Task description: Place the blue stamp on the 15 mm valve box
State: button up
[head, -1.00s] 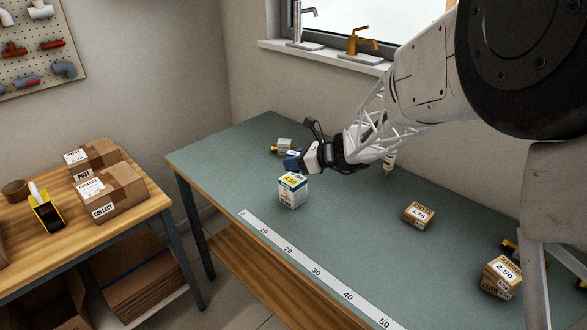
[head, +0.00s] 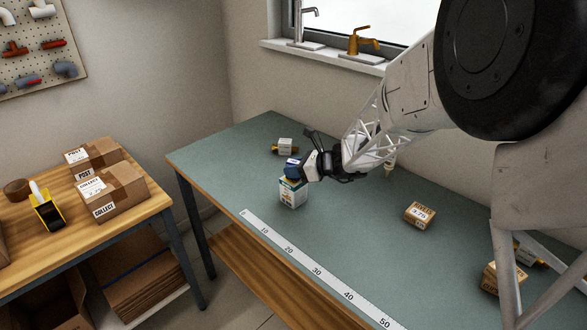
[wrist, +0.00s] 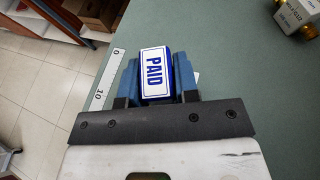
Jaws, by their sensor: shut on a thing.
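The blue stamp (wrist: 155,72), with a white PAID label on top, is between the fingers of my gripper (wrist: 157,88) in the wrist view. In the head view my gripper (head: 300,170) is shut on the stamp (head: 291,166), directly over a small white box (head: 292,195) with a yellow and green label. The stamp's underside is at the box's top; whether they touch I cannot tell. The box is almost wholly hidden in the wrist view. I cannot read a 15 mm marking on it.
A small pale item with brass ends (head: 285,146) stands behind the box; it also shows in the wrist view (wrist: 295,16). A printed ruler strip (head: 300,260) runs along the bench's front. The green bench (head: 350,225) is clear between.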

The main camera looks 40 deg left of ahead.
jog(key=shift+f, duration=0.15)
jog(key=o, duration=0.9)
jog(key=shift+r, duration=0.2)
jog(key=v, duration=1.2)
jog(key=shift+d, duration=0.1)
dwell(0.5)
